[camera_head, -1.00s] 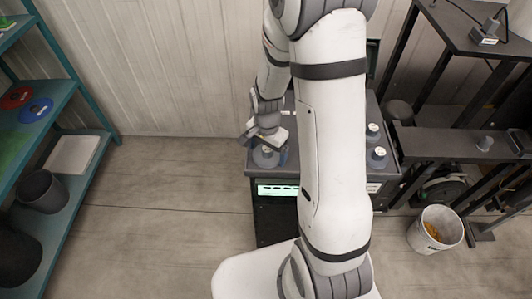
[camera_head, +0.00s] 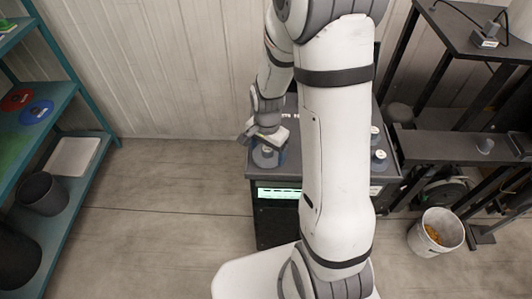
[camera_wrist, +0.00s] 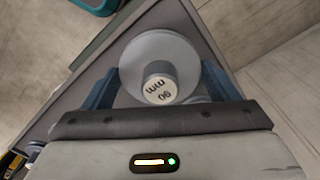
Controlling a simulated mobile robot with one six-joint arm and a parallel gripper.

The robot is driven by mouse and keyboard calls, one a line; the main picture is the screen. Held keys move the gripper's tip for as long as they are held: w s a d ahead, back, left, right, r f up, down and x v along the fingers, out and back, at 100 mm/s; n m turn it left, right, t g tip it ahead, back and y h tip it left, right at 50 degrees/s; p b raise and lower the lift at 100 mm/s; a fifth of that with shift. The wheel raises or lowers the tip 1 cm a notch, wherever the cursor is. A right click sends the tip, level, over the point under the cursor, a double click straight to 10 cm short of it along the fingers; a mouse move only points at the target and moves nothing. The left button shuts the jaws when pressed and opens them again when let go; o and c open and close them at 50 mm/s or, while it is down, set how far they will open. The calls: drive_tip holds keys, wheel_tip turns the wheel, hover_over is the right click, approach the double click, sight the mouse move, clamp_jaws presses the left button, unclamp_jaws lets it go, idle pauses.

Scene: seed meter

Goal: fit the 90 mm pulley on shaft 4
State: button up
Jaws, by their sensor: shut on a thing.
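The grey 90 mm pulley (camera_wrist: 155,52) shows in the wrist view as a round disc with a raised hub, whose white cap reads "90 mm". My gripper (camera_wrist: 160,82) is shut on it, with a blue finger at each side of the disc. In the head view my gripper (camera_head: 265,143) is low over the left front of a dark cabinet top (camera_head: 263,174), and the pulley (camera_head: 264,159) shows below it. I cannot tell whether the pulley touches the top. Shaft 4 cannot be made out.
Two grey pieces with pale caps (camera_head: 380,158) stand on the cabinet's right side. My arm hides the middle. A teal shelf (camera_head: 62,100) with red and blue discs stands left. A dark bench frame (camera_head: 450,146) and white bucket (camera_head: 436,232) are at right. The left floor is clear.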

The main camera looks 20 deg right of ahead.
sight(267, 148)
wheel_tip(267, 148, up, 8)
drive_tip(key=shift+r, duration=0.25)
drive_tip(key=shift+r+p, duration=1.35)
drive_tip(key=shift+r, duration=0.95)
